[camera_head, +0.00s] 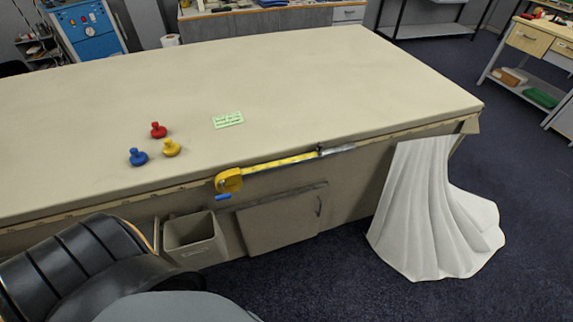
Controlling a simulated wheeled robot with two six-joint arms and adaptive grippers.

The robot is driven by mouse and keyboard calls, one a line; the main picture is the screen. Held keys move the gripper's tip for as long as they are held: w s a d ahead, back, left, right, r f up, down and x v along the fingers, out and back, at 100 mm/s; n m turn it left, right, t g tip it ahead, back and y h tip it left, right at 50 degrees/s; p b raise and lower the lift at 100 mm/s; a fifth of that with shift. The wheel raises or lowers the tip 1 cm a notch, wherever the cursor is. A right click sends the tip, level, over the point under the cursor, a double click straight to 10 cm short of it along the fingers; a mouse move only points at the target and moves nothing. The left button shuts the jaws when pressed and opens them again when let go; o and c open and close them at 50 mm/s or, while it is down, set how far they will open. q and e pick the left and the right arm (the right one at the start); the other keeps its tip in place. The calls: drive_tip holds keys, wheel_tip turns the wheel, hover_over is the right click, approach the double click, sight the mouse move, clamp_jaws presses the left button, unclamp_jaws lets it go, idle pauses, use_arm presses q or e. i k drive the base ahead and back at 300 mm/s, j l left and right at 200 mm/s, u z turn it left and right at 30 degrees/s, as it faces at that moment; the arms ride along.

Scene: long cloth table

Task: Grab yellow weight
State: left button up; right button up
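The yellow weight (171,148) stands upright on the beige table (300,85), near its front edge at the left. A blue weight (138,157) stands just to its left, and a red weight (158,130) stands just behind it. The three are close together and each has a knob on top. Neither of my grippers shows in the head view, so whether they are open or shut is hidden.
A green note (228,120) lies flat right of the weights. A yellow tape measure (229,181) hangs along the table's front edge. A bin (193,237), a black chair (75,265) and white cloth (425,210) are in front. Most of the tabletop is clear.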

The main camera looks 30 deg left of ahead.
sight(170, 149)
drive_tip(key=u, duration=2)
drive_tip(key=i+j+u, duration=0.1)
drive_tip(key=i+j, duration=0.15)
drive_tip(key=i, duration=0.15)
drive_tip(key=i+j+u, duration=0.1)
drive_tip(key=i+j, duration=0.15)
drive_tip(key=i, duration=0.15)
